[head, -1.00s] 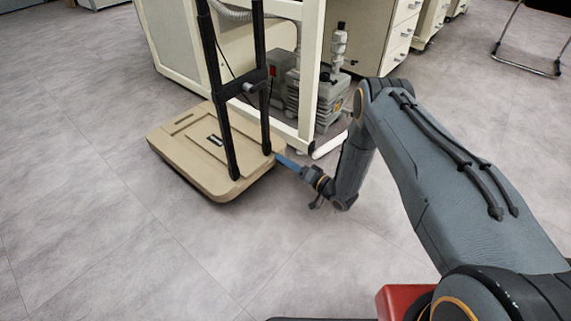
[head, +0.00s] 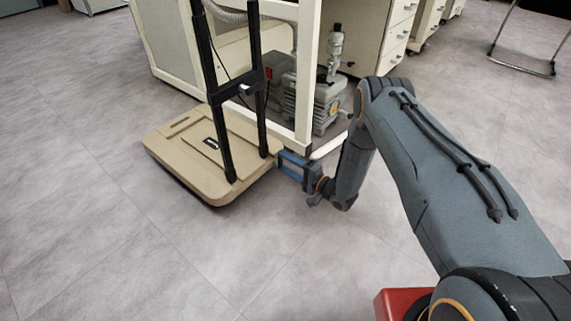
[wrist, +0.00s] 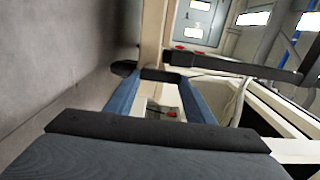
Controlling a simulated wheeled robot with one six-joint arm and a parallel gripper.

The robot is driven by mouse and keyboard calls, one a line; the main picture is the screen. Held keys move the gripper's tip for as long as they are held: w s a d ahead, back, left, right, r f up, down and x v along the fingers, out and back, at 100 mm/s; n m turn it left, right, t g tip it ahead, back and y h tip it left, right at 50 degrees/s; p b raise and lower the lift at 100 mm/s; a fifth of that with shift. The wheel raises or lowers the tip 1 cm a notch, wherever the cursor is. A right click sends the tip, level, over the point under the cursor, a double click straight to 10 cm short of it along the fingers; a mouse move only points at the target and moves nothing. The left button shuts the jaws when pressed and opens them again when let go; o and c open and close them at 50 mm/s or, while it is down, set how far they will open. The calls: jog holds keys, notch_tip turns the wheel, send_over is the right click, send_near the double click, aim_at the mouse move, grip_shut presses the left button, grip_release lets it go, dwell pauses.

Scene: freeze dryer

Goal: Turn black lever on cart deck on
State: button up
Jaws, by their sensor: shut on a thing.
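The cart's beige deck (head: 200,180) stands on the floor at left centre in the head view. Its side edge (wrist: 153,35) runs upright in the wrist view. My gripper (head: 281,160), with blue fingers, is at the deck's right edge. In the wrist view, my gripper (wrist: 162,76) has its fingertips against that edge, closed on a small dark piece, the black lever (wrist: 160,74). The fingertips hide much of the lever, and its exact angle cannot be told.
Two black uprights with a crossbar (head: 238,88) rise from the deck; one upright (wrist: 225,65) passes close to the fingers in the wrist view. A cream frame leg (head: 305,85) and a grey pump (head: 310,100) stand just behind. Floor in front is clear.

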dwell(0.4)
jog(key=o, duration=1.1)
jog(key=shift+c, duration=0.2)
jog(key=p+v, duration=0.3)
jog(key=v, duration=0.5)
